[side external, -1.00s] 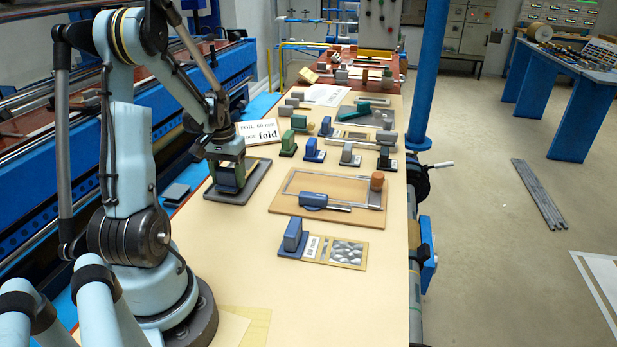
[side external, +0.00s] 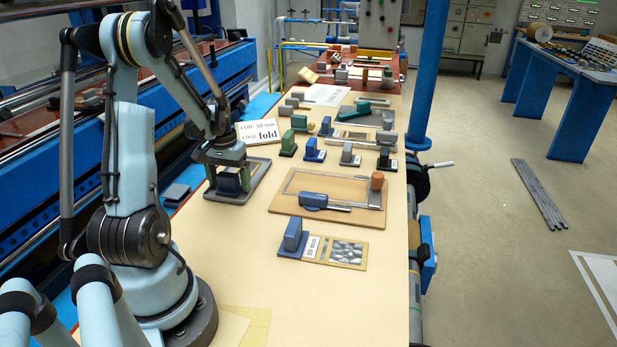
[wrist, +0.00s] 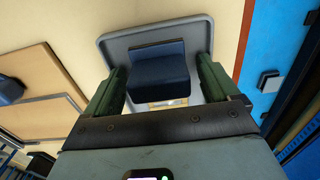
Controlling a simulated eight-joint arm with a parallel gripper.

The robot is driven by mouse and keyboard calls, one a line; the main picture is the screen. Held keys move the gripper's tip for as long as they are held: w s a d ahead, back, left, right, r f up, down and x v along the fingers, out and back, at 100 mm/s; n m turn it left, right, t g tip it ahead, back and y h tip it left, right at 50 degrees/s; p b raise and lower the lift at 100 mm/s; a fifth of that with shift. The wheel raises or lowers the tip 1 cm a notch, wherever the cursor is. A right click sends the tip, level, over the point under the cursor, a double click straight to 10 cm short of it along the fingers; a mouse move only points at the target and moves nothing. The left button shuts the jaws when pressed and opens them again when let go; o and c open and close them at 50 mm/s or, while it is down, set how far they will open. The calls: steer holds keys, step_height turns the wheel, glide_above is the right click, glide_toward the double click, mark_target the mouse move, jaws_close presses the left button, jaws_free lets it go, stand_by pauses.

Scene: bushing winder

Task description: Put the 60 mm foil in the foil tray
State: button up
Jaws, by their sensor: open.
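A dark blue block (wrist: 150,72) stands inside the grey tray (wrist: 103,42), between the two green fingers of my gripper (wrist: 158,88). The fingers are open, with a gap visible on each side of the block. In the side view the tray (side external: 258,183) lies on the table, and my gripper (side external: 230,185) is low over it with the block between its fingers. A pale, partly hidden strip shows at the block's foot in the wrist view; I cannot read it. The sign (side external: 259,131) behind the tray reads "FOIL 60 mm EDGE fold".
A wooden board with a metal frame (side external: 284,203) lies right of the tray. A blue block on a card with a grey swatch (side external: 346,251) is nearer the camera. Several small blocks on bases stand behind. The table front is mostly clear.

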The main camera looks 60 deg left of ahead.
step_height(320, 180, up, 12)
steer(key=shift+f, duration=0.1)
steer(key=w+d+r+m+t+y, duration=0.15)
steer(key=w+d, duration=0.25)
steer(key=d, duration=0.4)
steer(key=w+d+r+m+t, duration=0.1)
steer(key=w+d+m+t, duration=0.15)
steer(key=d, duration=0.55)
steer(key=d+f+m+t+h, duration=0.1)
steer(key=d+m+t, duration=0.2)
steer(key=d, duration=1.2)
steer(key=shift+w+d+f+m, duration=0.15)
steer(key=shift+d+m, duration=0.1)
steer(key=shift+m, duration=0.75)
steer(key=shift+h, duration=0.25)
